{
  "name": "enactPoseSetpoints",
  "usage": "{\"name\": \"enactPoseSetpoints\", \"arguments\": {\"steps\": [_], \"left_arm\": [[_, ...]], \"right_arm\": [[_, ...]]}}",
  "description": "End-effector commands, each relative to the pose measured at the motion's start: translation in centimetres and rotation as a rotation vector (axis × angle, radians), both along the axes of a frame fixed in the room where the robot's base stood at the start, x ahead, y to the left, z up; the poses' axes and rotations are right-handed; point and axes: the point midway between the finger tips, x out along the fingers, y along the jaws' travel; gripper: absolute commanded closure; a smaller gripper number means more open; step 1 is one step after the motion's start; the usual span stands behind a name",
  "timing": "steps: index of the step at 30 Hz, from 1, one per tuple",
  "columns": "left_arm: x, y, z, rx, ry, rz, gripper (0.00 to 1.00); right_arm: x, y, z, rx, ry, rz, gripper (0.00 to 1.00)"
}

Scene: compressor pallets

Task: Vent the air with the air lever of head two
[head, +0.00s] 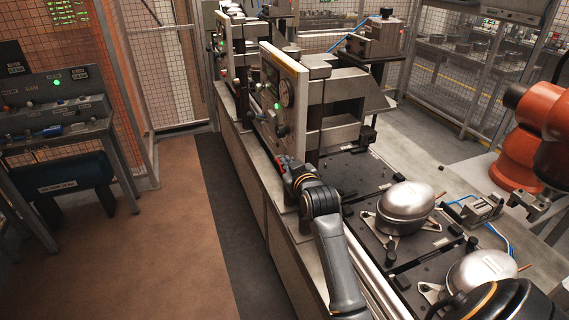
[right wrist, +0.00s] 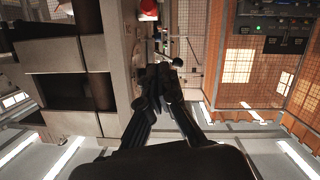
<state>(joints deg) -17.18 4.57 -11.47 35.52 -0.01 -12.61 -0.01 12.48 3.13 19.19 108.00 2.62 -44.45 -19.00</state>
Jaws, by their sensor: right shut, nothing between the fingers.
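My right gripper (head: 284,166) is just below this panel, by the machine's front edge. In the right wrist view, my right gripper (right wrist: 165,72) has its fingers together, with nothing between them. A black ball knob (right wrist: 178,62), perhaps the air lever's end, shows close by the fingertips; I cannot tell whether they touch. A red knob (right wrist: 148,8) is above the fingers. No head number is readable.
A farther head (head: 232,45) stands behind. Silver compressor shells (head: 408,203) sit on black pallets right of my arm. An orange robot arm (head: 520,130) stands at the right. A workbench (head: 55,125) is at the left; the brown floor (head: 150,240) between is clear.

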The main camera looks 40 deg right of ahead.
Motion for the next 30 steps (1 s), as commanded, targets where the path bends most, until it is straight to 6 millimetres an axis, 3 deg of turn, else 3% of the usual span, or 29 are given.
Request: {"name": "enactPoseSetpoints", "arguments": {"steps": [12, 19, 30], "left_arm": [[0.0, 0.0, 2.5, 0.000, 0.000, 0.000, 0.60], [0.1, -0.1, 3.6, -0.001, -0.001, 0.000, 0.60], [0.1, -0.1, 3.7, -0.001, -0.001, 0.000, 0.60]], "right_arm": [[6.1, -1.9, -1.5, 0.001, 0.003, 0.000, 1.00], [5.7, -2.7, -4.6, 0.000, 0.002, 0.000, 1.00], [5.6, -2.8, -5.4, 0.000, 0.000, -0.001, 1.00]]}}
